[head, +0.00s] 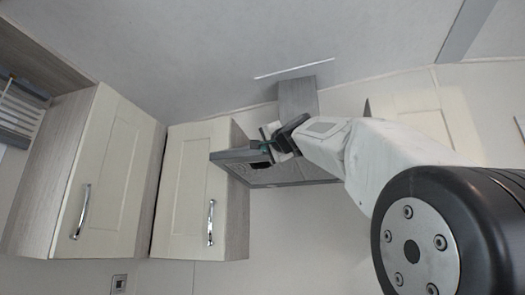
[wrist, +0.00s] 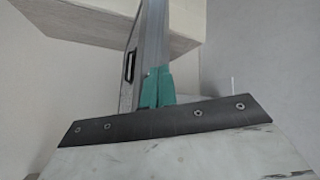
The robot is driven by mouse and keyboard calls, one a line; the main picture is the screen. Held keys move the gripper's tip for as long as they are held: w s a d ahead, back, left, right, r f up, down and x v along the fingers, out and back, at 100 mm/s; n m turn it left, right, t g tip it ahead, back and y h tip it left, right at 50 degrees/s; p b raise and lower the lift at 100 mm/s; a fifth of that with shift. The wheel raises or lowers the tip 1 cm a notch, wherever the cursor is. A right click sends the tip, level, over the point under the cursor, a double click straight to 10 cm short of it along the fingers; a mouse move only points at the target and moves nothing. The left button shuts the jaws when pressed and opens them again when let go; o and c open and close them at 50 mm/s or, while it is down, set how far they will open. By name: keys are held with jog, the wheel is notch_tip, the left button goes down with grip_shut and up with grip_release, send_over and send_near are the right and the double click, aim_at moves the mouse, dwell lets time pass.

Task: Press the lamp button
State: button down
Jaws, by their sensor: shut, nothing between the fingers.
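I cannot make out a separate lamp button; the panel's details are too small. My gripper (head: 266,142) is at the hood's front edge, close to the panel. In the wrist view its teal fingers (wrist: 157,87) are together and empty, in front of the hood's grey edge. I cannot tell whether they touch it.
Cream wall cupboards with metal handles stand left of the hood, the nearer (head: 192,195) close beside it. Another cupboard (head: 425,110) is to the right, behind my arm. The hood's duct (head: 298,97) rises towards the ceiling (head: 240,45). A wall socket (head: 119,283) is low down.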

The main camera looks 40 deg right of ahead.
jog(key=shift+w+d, duration=0.1)
dwell(0.6)
jog(key=shift+w+d, duration=0.15)
jog(key=shift+d, duration=0.1)
dwell(0.3)
jog(key=shift+s+a, duration=0.25)
jog(key=shift+a, duration=0.1)
jog(key=shift+s, duration=0.1)
jog(key=s+a, duration=0.1)
jog(key=a, duration=0.1)
jog(key=s+a, duration=0.2)
jog(key=shift+s+a, duration=0.2)
jog(key=shift+a, duration=0.2)
dwell(0.5)
